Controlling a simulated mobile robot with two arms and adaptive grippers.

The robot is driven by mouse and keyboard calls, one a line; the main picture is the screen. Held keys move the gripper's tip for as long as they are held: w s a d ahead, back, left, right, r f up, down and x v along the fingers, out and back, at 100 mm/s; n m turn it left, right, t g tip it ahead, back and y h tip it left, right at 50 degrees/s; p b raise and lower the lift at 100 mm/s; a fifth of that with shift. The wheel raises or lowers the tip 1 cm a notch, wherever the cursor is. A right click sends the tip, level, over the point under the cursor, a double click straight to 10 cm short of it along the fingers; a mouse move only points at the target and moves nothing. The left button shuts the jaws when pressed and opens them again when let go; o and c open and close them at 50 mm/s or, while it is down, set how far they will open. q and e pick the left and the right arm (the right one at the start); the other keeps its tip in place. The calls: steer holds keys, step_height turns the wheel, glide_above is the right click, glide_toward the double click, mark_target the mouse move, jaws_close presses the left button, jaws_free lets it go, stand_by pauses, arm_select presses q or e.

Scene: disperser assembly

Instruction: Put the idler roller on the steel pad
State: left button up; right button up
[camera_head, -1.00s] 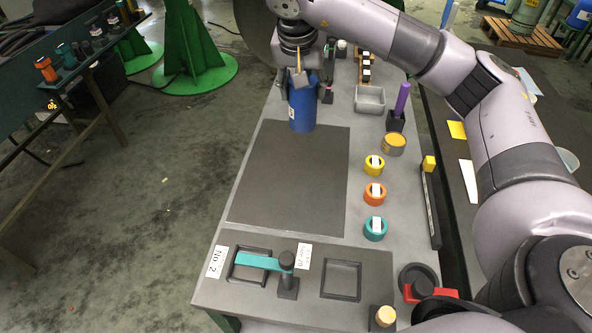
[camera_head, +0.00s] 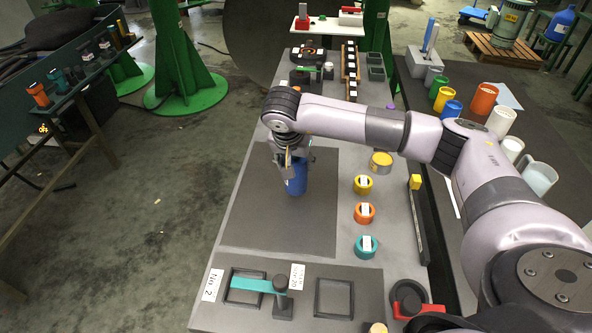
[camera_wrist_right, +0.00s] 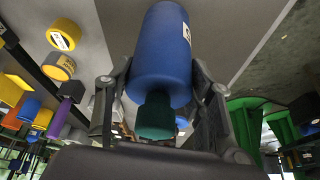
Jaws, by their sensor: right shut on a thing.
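The blue idler roller (camera_head: 297,178) is a thick upright cylinder. It appears within the far part of the dark grey steel pad (camera_head: 275,222) in the head view; I cannot tell whether its base touches the pad. My right gripper (camera_head: 290,158) is shut on its upper end. In the right wrist view the roller (camera_wrist_right: 165,55) sits between the two fingers (camera_wrist_right: 160,105), with a dark green end piece (camera_wrist_right: 157,117) near the palm. My left gripper is not in view.
Yellow (camera_head: 363,185), orange (camera_head: 364,213) and teal (camera_head: 366,247) rings stand right of the pad, with a yellow-topped tin (camera_head: 381,163) behind. A teal bar (camera_head: 245,284) lies across the near plate. The near part of the pad is bare.

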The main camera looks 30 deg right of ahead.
step_height(320, 180, down, 4)
steer(key=shift+s+r+p, duration=0.1)
steer(key=shift+r+p, duration=0.15)
steer(key=shift+p, duration=0.15)
steer(key=shift+f, duration=0.2)
steer(key=o, duration=1.6)
steer(key=shift+f, duration=0.1)
steer(key=shift+r, duration=0.25)
steer(key=b+v, duration=0.3)
steer(key=v, duration=0.8)
steer(key=shift+s+a+r, duration=0.1)
steer(key=shift+r, duration=0.25)
